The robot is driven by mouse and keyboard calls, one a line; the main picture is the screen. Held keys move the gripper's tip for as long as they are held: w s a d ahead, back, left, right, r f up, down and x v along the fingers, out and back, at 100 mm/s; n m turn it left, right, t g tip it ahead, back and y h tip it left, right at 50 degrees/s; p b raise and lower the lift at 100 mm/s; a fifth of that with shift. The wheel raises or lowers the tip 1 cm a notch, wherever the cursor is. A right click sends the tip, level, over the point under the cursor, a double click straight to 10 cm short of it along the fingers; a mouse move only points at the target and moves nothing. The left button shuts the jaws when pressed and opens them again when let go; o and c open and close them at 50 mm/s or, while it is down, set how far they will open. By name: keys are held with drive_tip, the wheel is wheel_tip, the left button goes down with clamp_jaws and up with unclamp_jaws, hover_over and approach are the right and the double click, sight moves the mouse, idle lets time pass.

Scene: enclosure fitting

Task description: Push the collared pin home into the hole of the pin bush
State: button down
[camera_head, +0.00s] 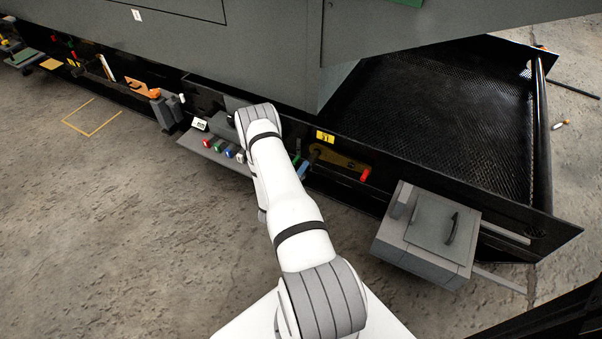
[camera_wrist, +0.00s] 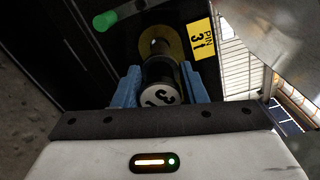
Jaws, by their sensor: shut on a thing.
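In the wrist view my gripper (camera_wrist: 157,88) is shut on the collared pin (camera_wrist: 157,95), with one blue finger on each side. The pin has a pale round end face marked 31 and a dark body. Beyond it is the brass-coloured pin bush (camera_wrist: 176,38), mounted on a dark panel. The pin's far end lines up roughly with the bush and overlaps it in the picture. I cannot tell how deep it sits in the hole. A yellow PIN 31 label (camera_wrist: 202,39) is right of the bush. In the head view my arm hides most of this spot.
A green-ended handle (camera_wrist: 105,21) sticks out left of the bush. In the head view a brass-coloured plate with a red-tipped lever (camera_head: 365,174) is right of my arm. A grey box (camera_head: 425,235) stands further right. A shelf with coloured knobs (camera_head: 218,146) is to the left.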

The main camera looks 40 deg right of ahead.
sight(311, 158)
drive_tip(key=shift+b+x, duration=1.5)
drive_tip(key=shift+x, duration=2.4)
drive_tip(key=c, duration=0.8)
unclamp_jaws()
drive_tip(key=shift+s+a, duration=0.1)
drive_tip(key=p+v, duration=0.2)
drive_tip(key=v, duration=0.5)
drive_tip(key=shift+s+a, duration=0.1)
drive_tip(key=shift+a, duration=0.2)
